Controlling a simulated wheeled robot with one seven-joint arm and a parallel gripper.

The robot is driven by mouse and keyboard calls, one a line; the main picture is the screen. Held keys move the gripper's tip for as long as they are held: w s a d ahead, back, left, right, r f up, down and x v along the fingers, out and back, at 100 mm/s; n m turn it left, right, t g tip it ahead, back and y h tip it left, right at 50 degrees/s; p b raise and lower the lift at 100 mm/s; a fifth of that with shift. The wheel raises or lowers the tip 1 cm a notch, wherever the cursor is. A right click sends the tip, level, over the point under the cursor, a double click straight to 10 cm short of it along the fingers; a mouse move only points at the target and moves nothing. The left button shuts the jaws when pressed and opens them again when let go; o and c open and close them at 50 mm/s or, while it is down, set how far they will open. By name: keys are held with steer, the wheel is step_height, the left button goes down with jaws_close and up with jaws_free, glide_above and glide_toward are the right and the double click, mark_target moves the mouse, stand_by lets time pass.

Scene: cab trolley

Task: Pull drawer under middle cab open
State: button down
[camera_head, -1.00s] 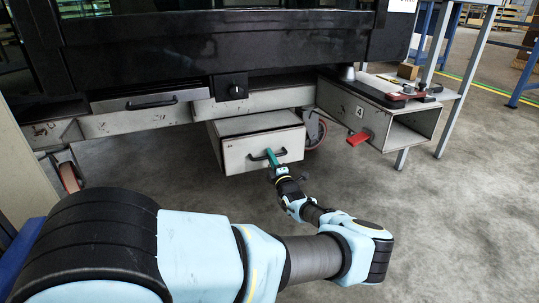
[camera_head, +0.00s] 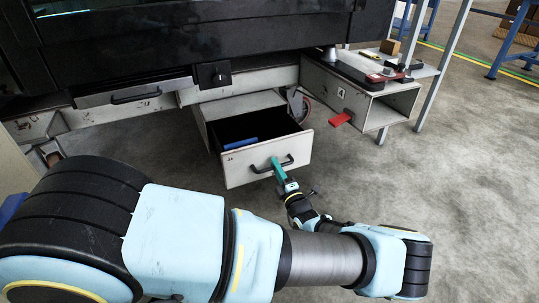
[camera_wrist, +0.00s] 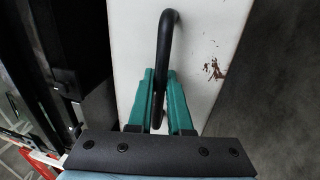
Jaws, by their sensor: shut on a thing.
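The drawer (camera_head: 235,168) under the middle cab (camera_head: 200,40) is a light grey metal box, pulled out part way, with its dark inside showing. A blue object (camera_head: 240,143) lies in it. My gripper (camera_head: 276,163), with green fingers, is at the black bar handle (camera_head: 290,162) on the drawer's front. In the wrist view, the gripper (camera_wrist: 160,100) has one finger on each side of the handle (camera_wrist: 164,40) and is shut on it. The white drawer front (camera_wrist: 205,60) shows beyond.
A second black handle (camera_head: 135,95) and a dark knob (camera_head: 214,74) are on the trolley above. To the right, an open grey box section (camera_head: 400,105) has a red tab (camera_head: 341,119). The floor in front of the drawer is clear apart from my arm.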

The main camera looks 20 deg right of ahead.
steer(key=r+p+v, duration=0.1)
steer(key=r+v, duration=0.2)
steer(key=v, duration=1.2)
steer(key=shift+s+f, duration=0.15)
steer(key=shift+s, duration=0.3)
steer(key=shift+d, duration=0.1)
steer(key=c, duration=0.8)
jaws_free()
steer(key=shift+c, duration=0.2)
steer(key=shift+s+p, duration=0.1)
steer(key=shift+p, duration=0.2)
steer(key=p+v, duration=0.1)
steer(key=v, duration=0.9)
steer(key=shift+s, duration=0.25)
steer(key=shift+d+f, duration=0.1)
steer(key=shift+f, duration=0.05)
